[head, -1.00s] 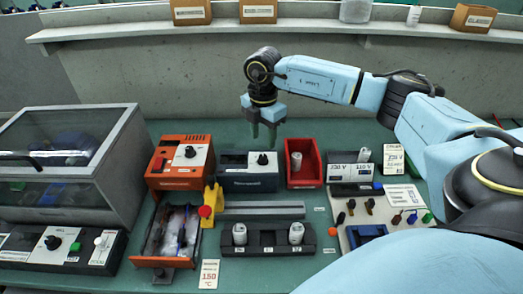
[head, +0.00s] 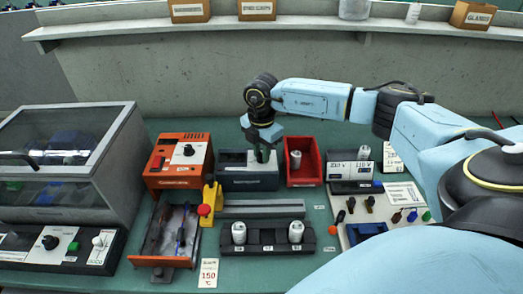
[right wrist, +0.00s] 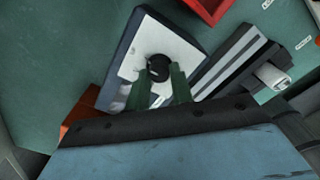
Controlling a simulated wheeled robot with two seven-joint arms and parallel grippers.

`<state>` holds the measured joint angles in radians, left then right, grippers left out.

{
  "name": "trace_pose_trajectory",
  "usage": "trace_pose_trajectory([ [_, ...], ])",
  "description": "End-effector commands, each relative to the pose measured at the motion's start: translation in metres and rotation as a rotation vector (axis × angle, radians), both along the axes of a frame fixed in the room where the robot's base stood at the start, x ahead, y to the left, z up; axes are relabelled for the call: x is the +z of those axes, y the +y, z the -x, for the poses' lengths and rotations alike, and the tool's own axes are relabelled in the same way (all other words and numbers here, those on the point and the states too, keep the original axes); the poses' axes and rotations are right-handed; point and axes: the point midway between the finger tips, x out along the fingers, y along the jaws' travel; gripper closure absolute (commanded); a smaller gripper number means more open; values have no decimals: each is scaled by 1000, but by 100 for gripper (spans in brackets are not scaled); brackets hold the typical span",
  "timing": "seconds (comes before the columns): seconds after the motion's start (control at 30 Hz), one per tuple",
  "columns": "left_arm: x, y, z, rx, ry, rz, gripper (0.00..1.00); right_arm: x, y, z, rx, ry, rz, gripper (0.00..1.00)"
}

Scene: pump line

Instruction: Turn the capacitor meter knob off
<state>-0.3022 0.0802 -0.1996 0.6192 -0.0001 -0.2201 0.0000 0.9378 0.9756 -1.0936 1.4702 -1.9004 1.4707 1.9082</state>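The capacitor meter is a dark blue-grey box (head: 236,184) with a white panel, standing in the middle of the bench. Its black round knob (right wrist: 158,68) shows on the white panel in the right wrist view; in the head view my gripper hides it. My right gripper (head: 260,156) is lowered over the meter's right part. In the right wrist view its two green fingers (right wrist: 161,80) are apart, with the knob at their tips and roughly between them. I cannot tell whether they touch it. My left gripper is not in view.
An orange unit (head: 180,162) with its own black knob stands left of the meter. A red bin (head: 303,176) stands close on the right. A grey rail (head: 262,209) and a black holder with white cylinders (head: 268,249) lie in front. A lidded grey chamber (head: 120,165) fills the left.

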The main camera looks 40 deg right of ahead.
Motion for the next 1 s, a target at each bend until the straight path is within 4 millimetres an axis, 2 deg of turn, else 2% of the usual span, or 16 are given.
trace_pose_trajectory([
  [0.03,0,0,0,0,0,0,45,0,0,0,0,0,0,89],
  [0.1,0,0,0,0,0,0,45,0,0,0,0,1,0,98],
  [0.13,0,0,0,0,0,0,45,0,0,0,0,0,0,100],
  [0.47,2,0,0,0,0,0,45,1,0,0,53,2,1,100],
  [0.67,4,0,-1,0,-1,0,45,1,-1,0,175,1,3,100],
  [1.0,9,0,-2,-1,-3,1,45,1,-1,1,488,1,4,100],
])
